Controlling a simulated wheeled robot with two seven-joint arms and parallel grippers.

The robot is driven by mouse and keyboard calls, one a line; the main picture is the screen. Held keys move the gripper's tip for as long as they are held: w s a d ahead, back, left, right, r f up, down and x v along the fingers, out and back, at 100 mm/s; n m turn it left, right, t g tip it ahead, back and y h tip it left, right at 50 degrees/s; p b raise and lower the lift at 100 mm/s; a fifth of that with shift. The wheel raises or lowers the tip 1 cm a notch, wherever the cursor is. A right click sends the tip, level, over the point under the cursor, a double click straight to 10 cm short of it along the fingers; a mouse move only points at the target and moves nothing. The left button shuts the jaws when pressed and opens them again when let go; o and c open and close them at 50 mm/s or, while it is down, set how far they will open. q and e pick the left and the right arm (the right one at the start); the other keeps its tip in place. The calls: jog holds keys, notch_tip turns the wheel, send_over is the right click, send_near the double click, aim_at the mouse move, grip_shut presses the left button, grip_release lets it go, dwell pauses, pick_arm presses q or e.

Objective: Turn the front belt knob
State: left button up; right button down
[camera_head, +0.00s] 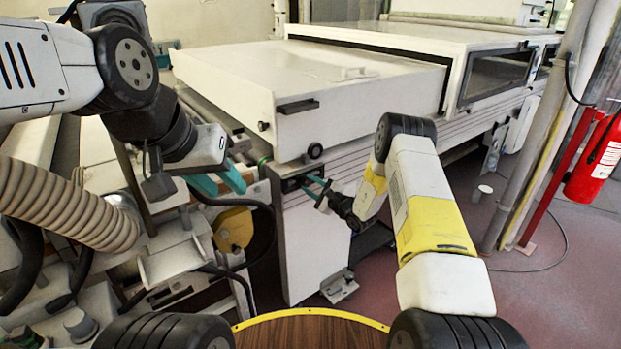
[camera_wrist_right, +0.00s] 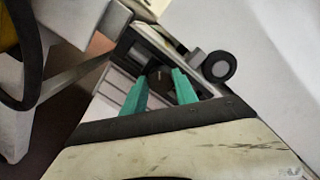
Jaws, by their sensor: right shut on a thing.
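The white curing tunnel (camera_head: 330,85) has a dark recessed control panel (camera_head: 289,185) on its near end. My right gripper (camera_head: 310,186) reaches this panel from the right. In the right wrist view, the teal fingers of my right gripper (camera_wrist_right: 160,88) are shut on a small dark knob (camera_wrist_right: 160,74) in the panel. The fingers mostly hide this knob in the head view. A second round black knob (camera_head: 315,150) sits above the panel, apart from the fingers; it also shows in the right wrist view (camera_wrist_right: 219,67). My left gripper (camera_head: 218,183) is open, with nothing seen between its teal fingers.
A ribbed hose (camera_head: 65,205) and machine parts crowd the left side. A black handle (camera_head: 297,106) juts from the tunnel's end. A grey post (camera_head: 530,130) and a red fire extinguisher (camera_head: 596,160) stand at right. Open floor (camera_head: 545,290) lies at lower right.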

jog(key=c, duration=1)
grip_release()
jog(key=shift+o, duration=0.2)
jog(key=v, duration=0.8)
